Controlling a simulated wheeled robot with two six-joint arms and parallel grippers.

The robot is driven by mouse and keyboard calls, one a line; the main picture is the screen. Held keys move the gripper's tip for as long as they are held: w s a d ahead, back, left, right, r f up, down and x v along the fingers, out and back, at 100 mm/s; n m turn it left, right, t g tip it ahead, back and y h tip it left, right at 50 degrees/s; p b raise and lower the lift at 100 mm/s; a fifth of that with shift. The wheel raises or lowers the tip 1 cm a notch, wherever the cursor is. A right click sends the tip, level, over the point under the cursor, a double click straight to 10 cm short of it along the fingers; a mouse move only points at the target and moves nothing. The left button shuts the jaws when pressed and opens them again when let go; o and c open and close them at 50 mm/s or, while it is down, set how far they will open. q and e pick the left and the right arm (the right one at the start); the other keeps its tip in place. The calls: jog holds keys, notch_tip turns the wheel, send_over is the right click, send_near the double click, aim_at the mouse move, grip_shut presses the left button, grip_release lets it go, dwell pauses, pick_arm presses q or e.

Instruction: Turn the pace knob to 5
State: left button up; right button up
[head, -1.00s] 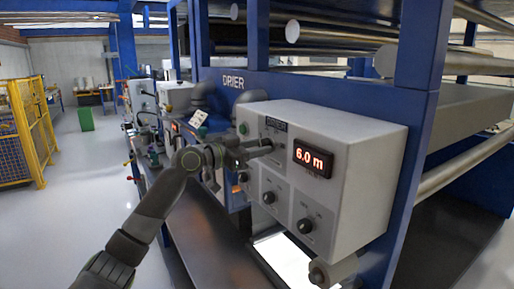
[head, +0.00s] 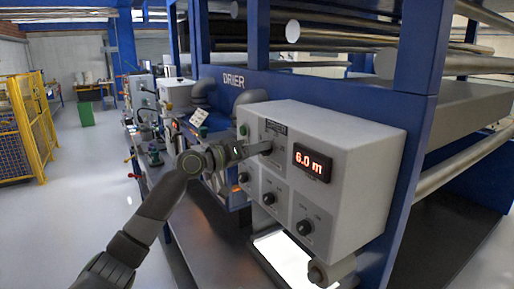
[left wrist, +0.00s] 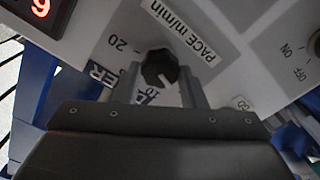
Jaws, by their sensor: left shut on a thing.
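The pace knob (left wrist: 158,66) is black and sits on the grey control box (head: 340,150). In the left wrist view it is beside the "PACE m/min" label (left wrist: 184,30), with scale numbers such as 20 around it. A small light mark on it faces the lower side of that picture. My left gripper (head: 262,149) is shut on the knob, one finger on each side; it also shows in the left wrist view (left wrist: 160,82). In the head view the gripper largely hides the knob. The red display (head: 312,162) reads 6.0 m. My right gripper is not in view.
Other black knobs, one at the lower middle (head: 269,198) and one at the lower right (head: 304,227), are on the same box face. The blue dryer frame (head: 415,120) with metal rollers surrounds the box. Open floor (head: 75,200) lies to the left.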

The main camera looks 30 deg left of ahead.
pick_arm(q)
jog(key=shift+n, duration=0.3)
jog(key=o, duration=1)
